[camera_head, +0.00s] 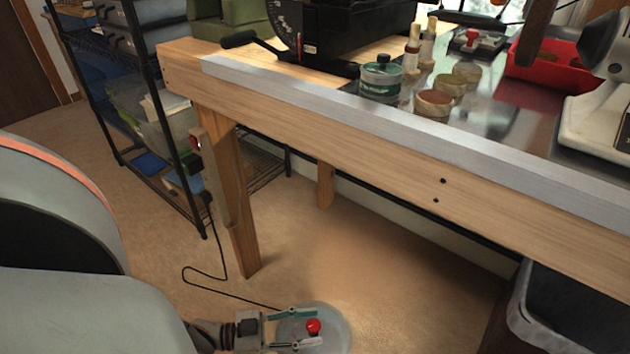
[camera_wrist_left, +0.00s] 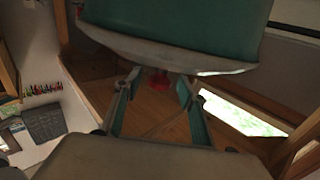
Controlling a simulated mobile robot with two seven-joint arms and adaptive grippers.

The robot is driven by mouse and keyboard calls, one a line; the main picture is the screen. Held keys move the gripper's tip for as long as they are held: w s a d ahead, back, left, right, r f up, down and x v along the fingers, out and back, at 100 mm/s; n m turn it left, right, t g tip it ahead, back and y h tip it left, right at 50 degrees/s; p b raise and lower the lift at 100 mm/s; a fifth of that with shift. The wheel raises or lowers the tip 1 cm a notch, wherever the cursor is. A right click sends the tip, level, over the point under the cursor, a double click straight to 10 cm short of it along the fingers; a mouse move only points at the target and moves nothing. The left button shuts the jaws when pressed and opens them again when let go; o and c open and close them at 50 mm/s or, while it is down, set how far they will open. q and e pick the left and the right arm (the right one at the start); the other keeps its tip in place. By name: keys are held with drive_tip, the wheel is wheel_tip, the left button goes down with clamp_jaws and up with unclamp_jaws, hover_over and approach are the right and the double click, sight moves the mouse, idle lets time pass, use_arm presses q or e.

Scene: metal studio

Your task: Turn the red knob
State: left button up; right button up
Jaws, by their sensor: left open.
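The red knob (camera_head: 313,327) sits on a round pale grey disc (camera_head: 339,338) low in the head view. My left gripper (camera_head: 318,328) comes in from the left and is open, one finger on each side of the knob. In the left wrist view the knob (camera_wrist_left: 158,82) shows small and dark between the tips of my left gripper (camera_wrist_left: 159,79). I cannot tell whether the fingers touch it. My right gripper is not in view.
A wooden workbench (camera_head: 330,137) with a metal edge strip stands above and beyond. A black cable (camera_head: 215,284) runs over the floor towards the disc. A black wire shelf (camera_head: 158,125) stands at the left, a dark bin (camera_head: 570,318) at the lower right. Open floor (camera_head: 385,270) lies under the bench.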

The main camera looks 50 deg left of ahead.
use_arm(q)
drive_tip(key=shift+x, duration=0.85)
